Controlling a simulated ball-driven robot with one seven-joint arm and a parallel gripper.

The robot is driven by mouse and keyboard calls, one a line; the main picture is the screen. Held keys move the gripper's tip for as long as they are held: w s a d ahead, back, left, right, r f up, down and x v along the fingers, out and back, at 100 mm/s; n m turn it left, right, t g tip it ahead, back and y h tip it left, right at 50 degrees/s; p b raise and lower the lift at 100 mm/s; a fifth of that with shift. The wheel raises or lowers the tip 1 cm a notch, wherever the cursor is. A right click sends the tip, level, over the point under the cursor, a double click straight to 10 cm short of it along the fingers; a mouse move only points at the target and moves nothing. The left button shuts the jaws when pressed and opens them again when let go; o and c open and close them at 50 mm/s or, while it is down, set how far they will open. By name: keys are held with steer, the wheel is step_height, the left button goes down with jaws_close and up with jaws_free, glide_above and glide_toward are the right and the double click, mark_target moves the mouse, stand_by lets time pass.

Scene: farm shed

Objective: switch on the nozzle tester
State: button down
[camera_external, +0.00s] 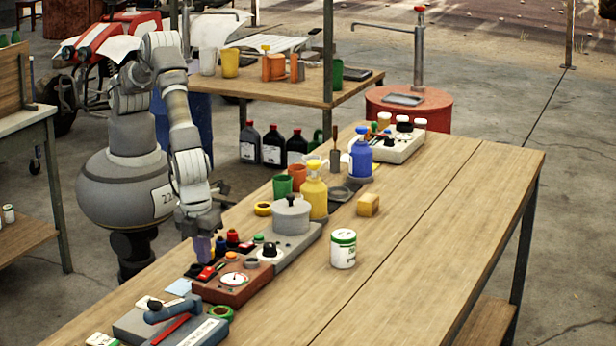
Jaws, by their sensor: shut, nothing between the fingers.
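A red-brown box with a white round dial (234,279) stands near the left edge of the wooden workbench; I take it for the nozzle tester, but no label on it can be read. A red switch or lever (207,272) and dark and red knobs sit on its top. My gripper (203,260) points down, shut and empty, over the back left part of this box, close to the red switch. I cannot tell whether it touches it. The gripper and wrist hide part of the box's far side.
A grey device with a black knob and lidded pot (291,217) stands right behind the box. A blue-grey device with a lever (172,309) stands in front. The bench's right side is clear.

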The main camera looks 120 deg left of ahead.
step_height(320, 180, up, 11)
steer(key=d+p, duration=0.1)
steer(key=d, duration=0.1)
steer(key=shift+s+p, duration=0.15)
steer(key=shift+p, duration=0.15)
